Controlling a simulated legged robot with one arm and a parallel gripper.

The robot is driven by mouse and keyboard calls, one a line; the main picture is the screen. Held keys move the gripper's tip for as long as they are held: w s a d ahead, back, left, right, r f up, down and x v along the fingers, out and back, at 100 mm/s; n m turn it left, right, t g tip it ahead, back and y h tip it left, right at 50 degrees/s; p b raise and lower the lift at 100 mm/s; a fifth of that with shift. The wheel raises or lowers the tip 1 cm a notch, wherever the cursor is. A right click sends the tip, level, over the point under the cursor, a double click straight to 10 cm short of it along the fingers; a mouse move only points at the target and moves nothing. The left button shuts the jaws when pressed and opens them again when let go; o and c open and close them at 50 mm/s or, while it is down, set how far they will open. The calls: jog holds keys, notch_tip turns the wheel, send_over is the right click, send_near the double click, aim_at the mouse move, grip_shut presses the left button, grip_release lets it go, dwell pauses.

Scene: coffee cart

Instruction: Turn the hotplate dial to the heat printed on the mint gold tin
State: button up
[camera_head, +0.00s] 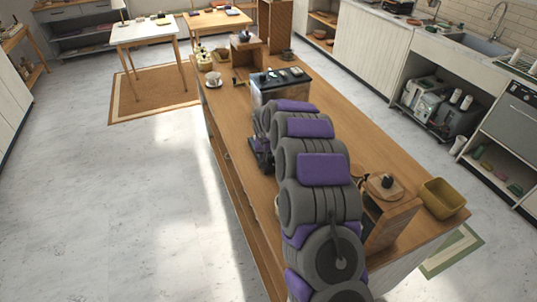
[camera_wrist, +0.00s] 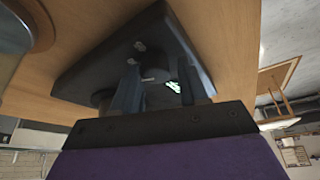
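My gripper (camera_wrist: 158,92) has two dark fingers standing apart in the wrist view. Between and beyond them is a dark slab-like unit (camera_wrist: 85,78) on the wooden counter; it looks like the hotplate, but I cannot be sure. A small dark round part (camera_wrist: 153,76), perhaps the dial, shows between the fingers; contact cannot be told. A small lit green mark (camera_wrist: 174,87) is beside it; I cannot read it. In the head view my gripper (camera_head: 260,152) is low by the counter's left side, partly behind my arm. I cannot pick out the mint gold tin.
The long wooden counter (camera_head: 232,112) carries a dark-topped metal box (camera_head: 268,95), a white cup (camera_head: 213,77), a wooden grinder-like box (camera_head: 390,222) and a mustard bin (camera_head: 441,199). My arm covers much of its middle. Open floor (camera_head: 150,190) lies to the left.

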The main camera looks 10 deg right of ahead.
jog(key=shift+w+d+r, duration=0.1)
jog(key=shift+d, duration=0.3)
jog(key=c, duration=0.3)
jog(key=shift+a+m, duration=0.25)
jog(key=shift+m, duration=0.05)
jog(key=shift+w+d+m+h+b, duration=0.1)
jog(key=shift+m+h+b, duration=0.3)
jog(key=shift+m+b, duration=0.55)
jog(key=shift+m, duration=0.55)
jog(key=o, duration=1)
jog(key=shift+o, duration=0.2)
